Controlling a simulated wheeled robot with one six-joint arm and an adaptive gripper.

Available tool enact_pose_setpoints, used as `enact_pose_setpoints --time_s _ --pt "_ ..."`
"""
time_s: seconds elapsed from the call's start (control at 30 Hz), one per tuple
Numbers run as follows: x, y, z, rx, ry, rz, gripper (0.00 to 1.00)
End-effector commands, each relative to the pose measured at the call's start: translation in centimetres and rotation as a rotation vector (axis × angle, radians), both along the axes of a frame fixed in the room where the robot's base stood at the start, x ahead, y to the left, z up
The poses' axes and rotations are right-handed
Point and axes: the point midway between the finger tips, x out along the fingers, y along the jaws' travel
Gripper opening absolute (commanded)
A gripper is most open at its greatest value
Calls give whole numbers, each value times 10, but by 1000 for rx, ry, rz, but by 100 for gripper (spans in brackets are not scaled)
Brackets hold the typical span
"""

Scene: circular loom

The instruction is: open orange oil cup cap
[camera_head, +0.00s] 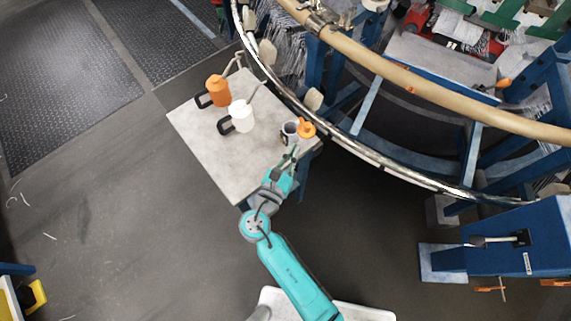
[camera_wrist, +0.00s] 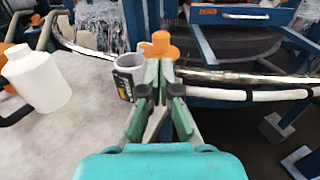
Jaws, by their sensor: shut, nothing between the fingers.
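A small grey-white oil cup (camera_head: 289,132) stands near the right corner of the table, its dark opening facing up. It also shows in the wrist view (camera_wrist: 125,80). The orange cap (camera_head: 306,128) is at the cup's right side, off its mouth; whether it is joined to the cup cannot be told. In the wrist view the cap (camera_wrist: 159,46) shows just beyond my fingertips. My gripper (camera_head: 294,152) is shut and empty, directly in front of the cup and cap; whether it touches the cap cannot be told. The fingers hide the cap's lower part in the wrist view.
A white oil can (camera_head: 241,116) and an orange oil can (camera_head: 218,91) stand further left on the grey table (camera_head: 215,150). The loom's curved metal ring (camera_head: 345,142) passes close behind the cup. The table's front left part is clear.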

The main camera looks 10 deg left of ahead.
Motion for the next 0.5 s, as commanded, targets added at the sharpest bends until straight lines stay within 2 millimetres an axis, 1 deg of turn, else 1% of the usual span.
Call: enact_pose_setpoints --time_s 0.03,0.2,0.3,0.5 --pt "10 -3 0 0 0 -4 0" --pt "34 -8 0 0 0 -2 0" --pt "44 -10 0 1 0 -1 0" --pt "52 -12 0 0 1 -1 0"
